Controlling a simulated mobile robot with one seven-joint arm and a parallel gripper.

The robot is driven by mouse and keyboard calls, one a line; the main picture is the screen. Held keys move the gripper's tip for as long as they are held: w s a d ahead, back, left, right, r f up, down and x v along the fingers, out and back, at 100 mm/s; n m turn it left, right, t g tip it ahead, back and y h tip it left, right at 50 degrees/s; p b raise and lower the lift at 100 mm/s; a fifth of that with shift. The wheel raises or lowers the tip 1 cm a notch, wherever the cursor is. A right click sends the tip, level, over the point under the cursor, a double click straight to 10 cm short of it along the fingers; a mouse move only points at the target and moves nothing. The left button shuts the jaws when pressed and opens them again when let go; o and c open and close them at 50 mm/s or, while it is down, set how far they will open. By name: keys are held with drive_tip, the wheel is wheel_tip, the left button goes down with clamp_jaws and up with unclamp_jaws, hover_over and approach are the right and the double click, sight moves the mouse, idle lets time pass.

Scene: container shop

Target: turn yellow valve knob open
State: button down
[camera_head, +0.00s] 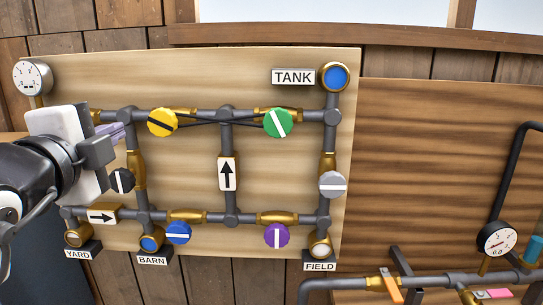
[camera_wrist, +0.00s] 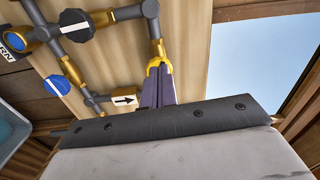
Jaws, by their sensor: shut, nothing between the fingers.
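The yellow valve knob (camera_head: 162,123) sits on the upper horizontal pipe of the board. Its dark stripe lies near the pipe's line, slanting slightly down to the right. My gripper (camera_head: 121,132) is just left of the knob in the head view, fingers closed together and pointing toward the board. In the wrist view the closed fingertips (camera_wrist: 159,72) overlap the yellow knob (camera_wrist: 158,61), which shows only as a thin yellow rim around them. I cannot tell whether they touch it. Nothing is held.
A black knob (camera_head: 122,180) is close below my gripper. A gauge (camera_head: 33,77) is at the upper left. Bare board lies above the upper pipe.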

drive_tip(key=w, duration=0.7)
drive_tip(key=shift+m+p, duration=0.35)
drive_tip(key=shift+m, duration=0.05)
drive_tip(key=shift+r, duration=0.1)
drive_tip(key=shift+d, duration=0.45)
idle(0.5)
drive_tip(key=shift+d+f+b, duration=0.1)
drive_tip(key=shift+f+b, duration=0.7)
drive_tip(key=shift+b, duration=0.3)
drive_tip(key=shift+a, duration=0.3)
drive_tip(key=s, duration=0.6)
drive_tip(key=shift+a+b, duration=0.3)
drive_tip(key=shift+b, duration=0.05)
